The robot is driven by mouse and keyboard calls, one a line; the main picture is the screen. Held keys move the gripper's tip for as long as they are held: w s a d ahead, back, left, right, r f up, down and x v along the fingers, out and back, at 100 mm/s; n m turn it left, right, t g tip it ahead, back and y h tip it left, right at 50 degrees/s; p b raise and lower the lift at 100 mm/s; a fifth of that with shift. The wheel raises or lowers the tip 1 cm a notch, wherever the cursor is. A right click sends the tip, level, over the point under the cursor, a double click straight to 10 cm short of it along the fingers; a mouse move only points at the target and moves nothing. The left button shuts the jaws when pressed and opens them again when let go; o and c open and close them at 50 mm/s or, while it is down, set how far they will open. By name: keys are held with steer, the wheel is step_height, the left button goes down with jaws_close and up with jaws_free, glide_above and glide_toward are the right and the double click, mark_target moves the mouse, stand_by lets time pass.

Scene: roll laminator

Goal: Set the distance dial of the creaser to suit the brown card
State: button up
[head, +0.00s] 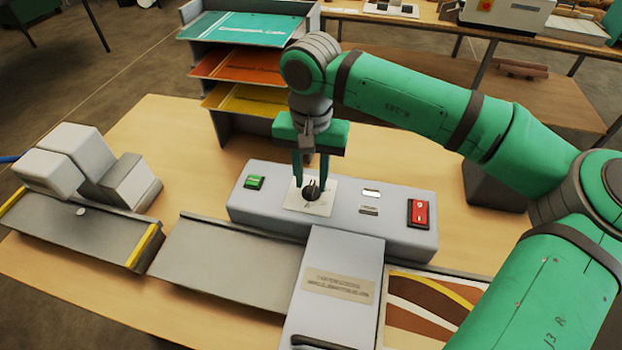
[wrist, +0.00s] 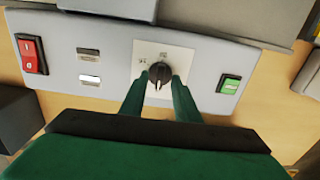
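The creaser's grey control box (head: 260,208) stands on the wooden table. Its black distance dial (head: 312,191) sits on a white plate with small marks, and it also shows in the wrist view (wrist: 159,74). The marks are too small to read. My gripper (head: 311,184) points down over the dial. In the wrist view its green fingertips (wrist: 160,80) stand on either side of the knob, close to it; I cannot tell whether they touch it. A brown, white and yellow patterned sheet (head: 425,312) lies at the right of the machine; I cannot tell if it is the brown card.
A green button (head: 254,182) and a red rocker switch (head: 419,213) flank the dial. A rack holds teal (head: 250,28), orange (head: 235,65) and yellow (head: 255,101) sheets behind. A grey-white device (head: 95,170) stands at the left. Bare table (head: 160,125) lies between.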

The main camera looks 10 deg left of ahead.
mark_target(311, 186)
step_height(311, 186, up, 10)
stand_by(0.4)
steer(key=shift+f, duration=0.1)
